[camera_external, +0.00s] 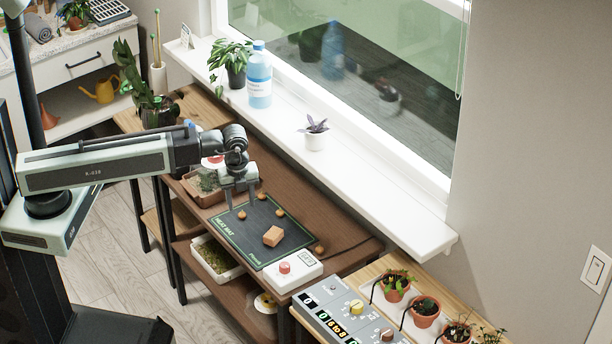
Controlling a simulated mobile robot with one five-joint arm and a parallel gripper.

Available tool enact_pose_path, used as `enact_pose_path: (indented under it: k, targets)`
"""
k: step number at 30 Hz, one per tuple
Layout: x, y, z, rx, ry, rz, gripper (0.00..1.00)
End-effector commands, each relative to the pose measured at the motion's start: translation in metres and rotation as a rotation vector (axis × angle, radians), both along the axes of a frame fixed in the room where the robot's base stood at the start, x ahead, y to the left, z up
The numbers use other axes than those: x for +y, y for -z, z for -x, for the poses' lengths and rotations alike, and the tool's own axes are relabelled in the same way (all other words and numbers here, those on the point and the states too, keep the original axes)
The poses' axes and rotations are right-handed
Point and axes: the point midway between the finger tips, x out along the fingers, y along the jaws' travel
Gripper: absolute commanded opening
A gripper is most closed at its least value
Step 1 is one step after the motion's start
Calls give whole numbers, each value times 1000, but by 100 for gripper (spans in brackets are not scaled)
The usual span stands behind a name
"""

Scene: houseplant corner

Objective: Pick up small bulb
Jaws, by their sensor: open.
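Several small brown bulbs lie around the dark heat mat (258,248) on the brown table. One small bulb (242,214) is on the mat, just below my gripper in the picture. Another bulb (262,196) lies near the mat's far edge, close to the right finger. A third bulb (280,212) is farther right, and one more bulb (319,249) is off the mat's right edge. My gripper (241,203) points down with its two fingers apart and nothing visible between them. I cannot tell its exact height above the mat.
A white controller with a red knob (293,271) stands at the near right. A tray of greenery (203,187) is left of the mat. The white window sill (365,185) runs behind the table.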

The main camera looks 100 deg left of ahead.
Motion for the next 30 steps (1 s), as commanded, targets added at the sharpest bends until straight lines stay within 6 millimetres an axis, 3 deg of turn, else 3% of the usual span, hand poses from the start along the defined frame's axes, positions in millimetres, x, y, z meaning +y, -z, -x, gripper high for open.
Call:
enact_pose_path:
  k: [1, 3, 6, 11, 16, 23, 30]
  targets:
    - [18, 0, 5, 16, 65, -5, 48]
    - [33, 0, 11, 32, 146, -8, 48]
    - [42, 0, 15, 44, 205, -9, 48]
    - [42, 5, 15, 46, 214, -9, 48]
    - [44, 27, 15, 45, 214, -9, 48]
    - [44, 32, 14, 45, 213, -9, 48]
    - [45, 73, 11, 45, 213, -9, 48]
